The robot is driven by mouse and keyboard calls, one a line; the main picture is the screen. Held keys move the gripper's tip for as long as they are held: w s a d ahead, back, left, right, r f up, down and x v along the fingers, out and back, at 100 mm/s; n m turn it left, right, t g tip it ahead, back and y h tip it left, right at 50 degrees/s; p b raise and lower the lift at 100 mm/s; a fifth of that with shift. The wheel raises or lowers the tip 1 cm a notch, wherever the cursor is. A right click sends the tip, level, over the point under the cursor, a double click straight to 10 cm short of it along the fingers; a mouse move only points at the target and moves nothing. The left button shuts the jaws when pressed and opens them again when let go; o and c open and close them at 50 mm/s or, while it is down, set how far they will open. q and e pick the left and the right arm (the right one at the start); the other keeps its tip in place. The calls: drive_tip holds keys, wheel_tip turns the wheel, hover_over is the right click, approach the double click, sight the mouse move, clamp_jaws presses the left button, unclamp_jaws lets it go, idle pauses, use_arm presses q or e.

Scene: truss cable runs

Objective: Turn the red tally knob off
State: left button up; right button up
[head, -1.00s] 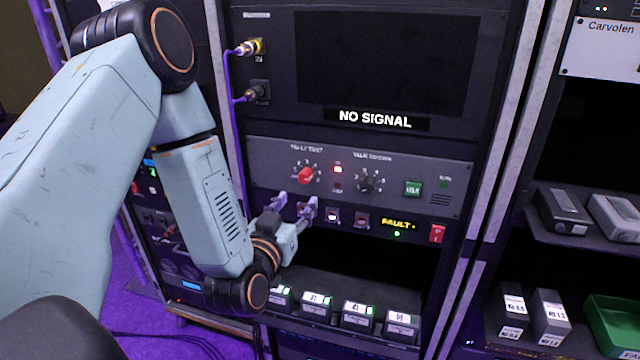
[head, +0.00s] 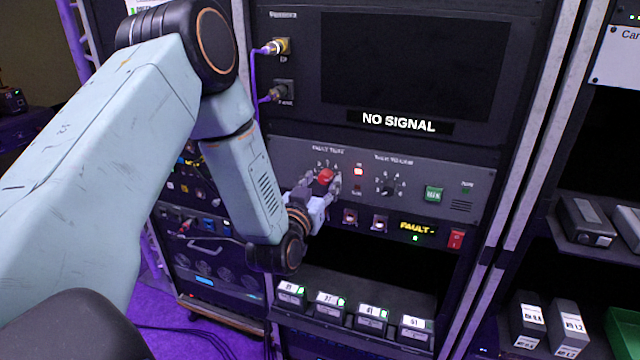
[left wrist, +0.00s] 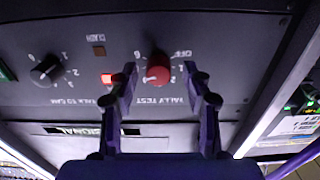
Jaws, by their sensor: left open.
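The red tally knob (head: 325,176) sits on the grey panel under the large dark screen. It also shows in the left wrist view (left wrist: 158,66), beside the words TALLY TEST, with an OFF mark near it. Which mark it points at is too small to tell surely. My left gripper (head: 321,186) is open at the panel, one finger on each side of the knob. In the left wrist view, gaps show between the knob and both fingers (left wrist: 160,76). My right gripper is not in view.
A lit red lamp (head: 358,171) and a black knob (head: 389,187) are right of the red knob. A green button (head: 433,194) and a red switch (head: 456,239) are farther right. Labelled boxes (head: 330,305) stand below. Purple cables (head: 259,70) hang at the upper left.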

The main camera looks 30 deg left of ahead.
use_arm(q)
drive_tip(key=shift+w+d, duration=0.15)
drive_tip(key=shift+d, duration=0.15)
drive_tip(key=shift+c, duration=0.9)
drive_tip(key=shift+a, duration=0.35)
drive_tip(key=c, duration=0.5)
drive_tip(key=shift+d, duration=0.2)
clamp_jaws()
drive_tip(key=shift+a, duration=0.1)
